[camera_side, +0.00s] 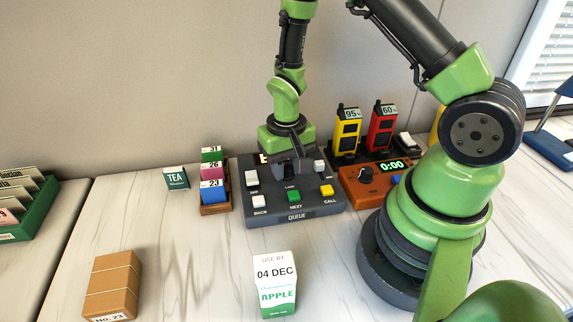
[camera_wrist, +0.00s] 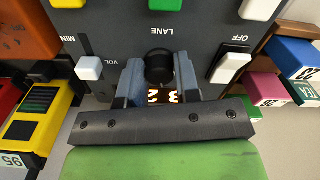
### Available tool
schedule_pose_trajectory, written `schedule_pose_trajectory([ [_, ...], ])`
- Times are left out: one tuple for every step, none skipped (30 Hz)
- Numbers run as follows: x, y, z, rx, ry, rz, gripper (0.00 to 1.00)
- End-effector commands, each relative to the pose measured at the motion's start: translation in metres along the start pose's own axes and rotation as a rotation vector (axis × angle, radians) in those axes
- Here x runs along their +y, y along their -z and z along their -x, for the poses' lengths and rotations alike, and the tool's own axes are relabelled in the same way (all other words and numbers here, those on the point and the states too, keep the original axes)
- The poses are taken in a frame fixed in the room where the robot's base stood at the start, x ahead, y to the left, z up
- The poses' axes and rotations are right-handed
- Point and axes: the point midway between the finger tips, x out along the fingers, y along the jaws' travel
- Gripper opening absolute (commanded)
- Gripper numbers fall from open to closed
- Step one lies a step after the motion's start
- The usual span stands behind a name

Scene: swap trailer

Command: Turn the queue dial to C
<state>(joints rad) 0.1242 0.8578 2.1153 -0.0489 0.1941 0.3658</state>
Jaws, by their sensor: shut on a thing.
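The queue panel (camera_side: 318,207) is a dark grey console marked QUEUE, with white, green and yellow buttons. Its dial, a round black knob marked LANE (camera_wrist: 159,66), sits near the panel's middle. My gripper (camera_side: 291,172) points down over the panel and is shut on this knob, one finger on each side in the wrist view. The fingers hide most of the knob in the side view. A small lit display (camera_wrist: 166,97) behind the knob is partly covered by my gripper, and its characters are upside down and cut off. I cannot read a pointer or letter on the dial.
An orange timer (camera_side: 366,184) reading 0:00 stands right of the panel, with yellow and red handsets (camera_side: 380,128) behind it. A card rack (camera_side: 213,190) stands close on the left. An apple carton (camera_side: 276,285) and brown box (camera_side: 112,287) stand in front.

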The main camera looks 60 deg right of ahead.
Motion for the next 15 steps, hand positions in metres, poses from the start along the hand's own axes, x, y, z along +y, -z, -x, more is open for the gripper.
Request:
schedule_pose_trajectory([
  [0.0001, -0.0005, 0.0004, -0.002, -0.001, -0.045, 0.07],
  [0.0001, -0.0005, 0.0005, -0.002, -0.001, -0.074, 0.07],
  [0.0001, -0.0005, 0.0005, -0.002, -0.001, -0.112, 0.07],
  [0.0001, -0.0005, 0.0005, -0.002, -0.001, -0.14, 0.07],
  [0.0001, -0.0005, 0.0005, -0.002, -0.001, -0.169, 0.07],
  [0.0001, -0.0006, 0.0005, -0.002, -0.001, -0.207, 0.07],
  [0.0001, -0.0006, 0.0005, -0.002, -0.001, -0.235, 0.07],
  [0.0001, -0.0006, 0.0005, -0.002, -0.001, -0.264, 0.07],
  [0.0001, -0.0006, 0.0005, -0.002, -0.001, -0.302, 0.07],
  [0.0001, -0.0006, 0.0005, -0.002, -0.001, -0.33, 0.07],
  [0.0001, -0.0006, 0.0005, -0.002, -0.001, -0.359, 0.07],
  [0.0, -0.0006, 0.0005, -0.002, -0.001, -0.397, 0.07],
  [0.0, -0.0006, 0.0005, -0.002, -0.001, -0.425, 0.07],
  [0.0, -0.0006, 0.0006, -0.002, -0.001, -0.454, 0.07],
  [0.0, -0.0007, 0.0005, -0.002, -0.001, -0.492, 0.07],
])
